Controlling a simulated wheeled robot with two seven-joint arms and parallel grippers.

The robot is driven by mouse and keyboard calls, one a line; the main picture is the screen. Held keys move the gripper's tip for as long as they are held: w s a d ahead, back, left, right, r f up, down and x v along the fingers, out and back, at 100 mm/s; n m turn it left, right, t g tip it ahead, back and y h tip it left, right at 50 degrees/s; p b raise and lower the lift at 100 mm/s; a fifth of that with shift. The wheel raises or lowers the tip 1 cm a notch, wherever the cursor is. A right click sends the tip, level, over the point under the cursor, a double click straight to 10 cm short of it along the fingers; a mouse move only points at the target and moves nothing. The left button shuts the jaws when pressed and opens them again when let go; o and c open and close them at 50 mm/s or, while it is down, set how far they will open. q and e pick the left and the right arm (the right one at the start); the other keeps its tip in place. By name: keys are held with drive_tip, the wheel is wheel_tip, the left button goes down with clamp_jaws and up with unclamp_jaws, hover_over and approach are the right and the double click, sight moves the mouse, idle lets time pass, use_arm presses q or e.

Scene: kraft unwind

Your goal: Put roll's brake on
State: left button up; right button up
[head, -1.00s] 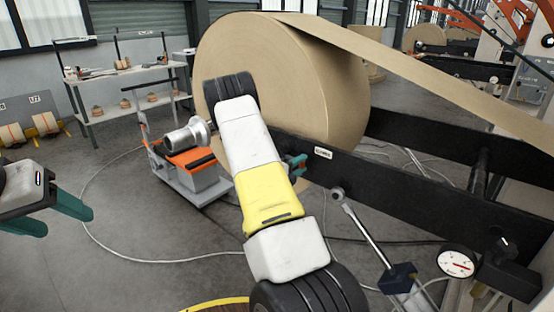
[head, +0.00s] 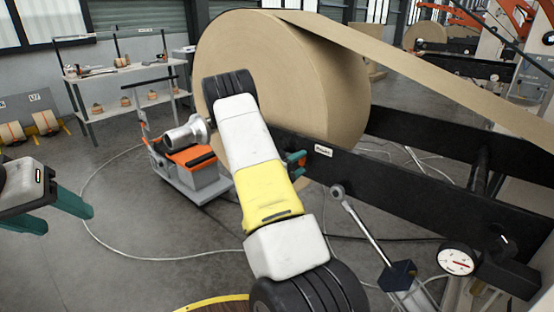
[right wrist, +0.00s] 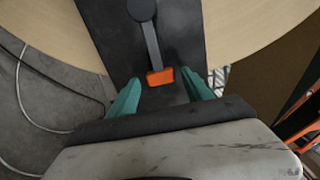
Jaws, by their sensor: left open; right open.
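The large kraft paper roll (head: 290,75) is mounted at the black stand, its web running off to the upper right. In the right wrist view, a brake lever (right wrist: 151,45) with an orange end (right wrist: 160,77) hangs on the black arm (right wrist: 185,40) in front of the roll (right wrist: 250,25). My right gripper (right wrist: 162,92) is open, its teal fingers on either side of the orange end, with gaps visible. In the head view my right arm hides the lever, and only part of the right gripper (head: 296,163) shows. My left gripper (head: 62,212) is open and empty at the left.
An orange and grey cart (head: 192,170) with a metal chuck stands left of the roll. A workbench (head: 125,80) is behind it. A pressure gauge (head: 456,261) and a cylinder rod (head: 362,225) are at the lower right. A hose (head: 95,235) lies on the floor.

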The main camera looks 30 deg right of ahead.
drive_tip(key=v, duration=0.7)
drive_tip(key=shift+a, duration=0.1)
drive_tip(key=w+a+r+n+t+y, duration=0.4)
drive_tip(key=w+a+r+n+y, duration=0.35)
drive_tip(key=a+y, duration=0.25)
drive_tip(key=s+a+r+n+y, duration=0.5)
drive_tip(key=a+r+n+y, duration=0.1)
drive_tip(key=a+r+n, duration=0.3)
drive_tip(key=s+a+r+n+g+y, duration=0.1)
drive_tip(key=s+a+r+n+y, duration=0.15)
drive_tip(key=s+a, duration=0.2)
drive_tip(key=s+a+r+n+y, duration=0.1)
drive_tip(key=s+a+r+n, duration=0.25)
drive_tip(key=s, duration=0.25)
drive_tip(key=s+n+g, duration=0.3)
drive_tip(key=s+n, duration=0.6)
drive_tip(key=s, duration=0.9)
drive_tip(key=shift+d+n+g+h, duration=0.3)
drive_tip(key=shift+d+n+h, duration=0.05)
drive_tip(key=shift+d, duration=0.05)
